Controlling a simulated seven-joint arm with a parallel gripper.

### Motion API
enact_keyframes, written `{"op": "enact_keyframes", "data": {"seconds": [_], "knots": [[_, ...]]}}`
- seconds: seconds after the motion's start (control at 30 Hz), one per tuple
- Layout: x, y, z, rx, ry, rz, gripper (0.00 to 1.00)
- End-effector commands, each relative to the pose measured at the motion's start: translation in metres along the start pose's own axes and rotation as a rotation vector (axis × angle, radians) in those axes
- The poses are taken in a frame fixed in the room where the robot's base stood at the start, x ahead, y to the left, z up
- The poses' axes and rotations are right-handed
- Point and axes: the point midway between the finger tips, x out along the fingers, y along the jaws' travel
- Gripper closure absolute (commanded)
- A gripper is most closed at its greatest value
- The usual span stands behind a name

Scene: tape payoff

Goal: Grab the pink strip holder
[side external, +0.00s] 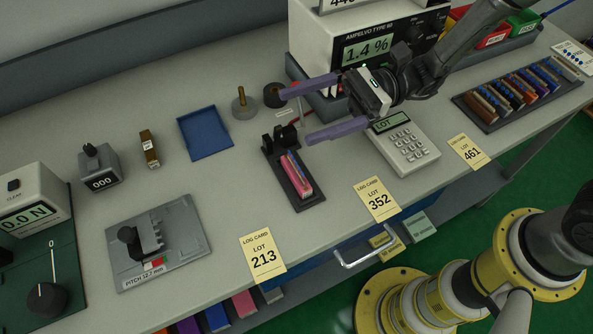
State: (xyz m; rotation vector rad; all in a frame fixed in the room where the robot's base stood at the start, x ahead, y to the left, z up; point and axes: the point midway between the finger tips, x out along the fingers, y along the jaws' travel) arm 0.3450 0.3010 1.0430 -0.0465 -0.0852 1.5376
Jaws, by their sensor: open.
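The pink strip holder (296,174) is a small pink block with a darker strip along its top. It lies in a black stand (307,203) near the middle of the bench, with dark round parts at the stand's far end. My gripper (296,117) has two long purple fingers, spread wide apart with nothing between them. It reaches in from the upper right, and in the picture its fingertips are above the far end of the stand. The fingers look apart from the pink holder. Their exact height over the bench is hard to tell.
A calculator-like keypad (408,146) sits right of the stand, with a large meter box (390,35) behind. A blue tray (205,132) and a brass-topped post (243,104) are to the left. Yellow lot cards (377,199) line the front edge.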

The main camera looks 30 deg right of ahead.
Motion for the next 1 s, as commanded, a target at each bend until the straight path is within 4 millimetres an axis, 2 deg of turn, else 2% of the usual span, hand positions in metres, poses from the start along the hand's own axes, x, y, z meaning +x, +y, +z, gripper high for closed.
{"op": "enact_keyframes", "data": {"seconds": [0.03, 0.1, 0.27, 0.53, 0.83, 1.0], "knots": [[0.003, 0.004, -0.016, 0.037, 0.010, 0.009, 0.00], [0.005, 0.009, -0.029, 0.068, 0.019, 0.019, 0.00], [0.009, 0.014, -0.046, 0.091, 0.025, 0.032, 0.00], [0.007, 0.018, -0.086, 0.090, 0.026, 0.031, 0.00], [0.006, 0.020, -0.108, 0.089, 0.025, 0.032, 0.00], [0.037, 0.021, -0.106, 0.083, 0.025, 0.036, 0.00]]}}
